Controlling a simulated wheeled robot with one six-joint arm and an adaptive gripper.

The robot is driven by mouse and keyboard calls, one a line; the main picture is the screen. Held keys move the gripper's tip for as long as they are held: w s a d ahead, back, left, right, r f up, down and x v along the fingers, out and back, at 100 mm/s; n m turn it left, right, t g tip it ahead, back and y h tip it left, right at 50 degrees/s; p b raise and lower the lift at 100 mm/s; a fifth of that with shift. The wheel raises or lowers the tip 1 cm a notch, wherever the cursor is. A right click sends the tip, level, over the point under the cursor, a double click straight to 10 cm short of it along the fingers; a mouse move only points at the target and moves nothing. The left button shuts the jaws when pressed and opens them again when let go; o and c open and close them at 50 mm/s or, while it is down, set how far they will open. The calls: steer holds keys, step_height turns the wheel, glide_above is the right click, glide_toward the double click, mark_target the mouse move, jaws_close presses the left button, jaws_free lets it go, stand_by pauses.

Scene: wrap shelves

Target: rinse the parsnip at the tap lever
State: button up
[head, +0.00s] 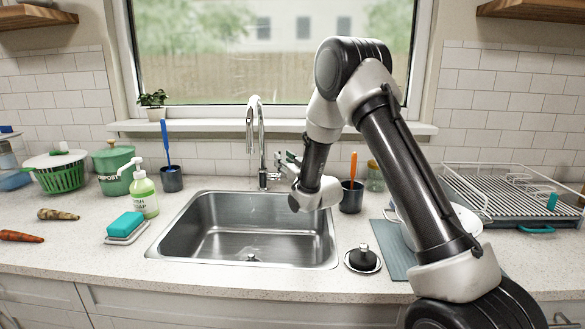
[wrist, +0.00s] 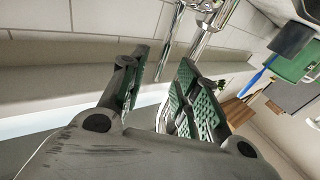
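A knobbly brownish-yellow root that looks like the parsnip (head: 57,214) lies on the counter at the left in the head view. The chrome tap (head: 260,135) stands behind the sink, with its lever side partly hidden by my gripper (head: 286,163). My gripper is just right of the tap's base. In the wrist view the green-padded fingers (wrist: 165,62) are apart with no food between them. Chrome tap parts (wrist: 207,30) show just beyond the fingertips and in the gap. I cannot tell whether a finger touches the lever.
The steel sink (head: 185,225) is empty. A cup (head: 351,197), sink plug (head: 363,259) and dish rack (head: 510,190) are at right.

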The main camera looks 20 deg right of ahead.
steer(key=v, duration=0.7)
steer(key=shift+s, duration=0.45)
steer(key=shift+d, duration=0.15)
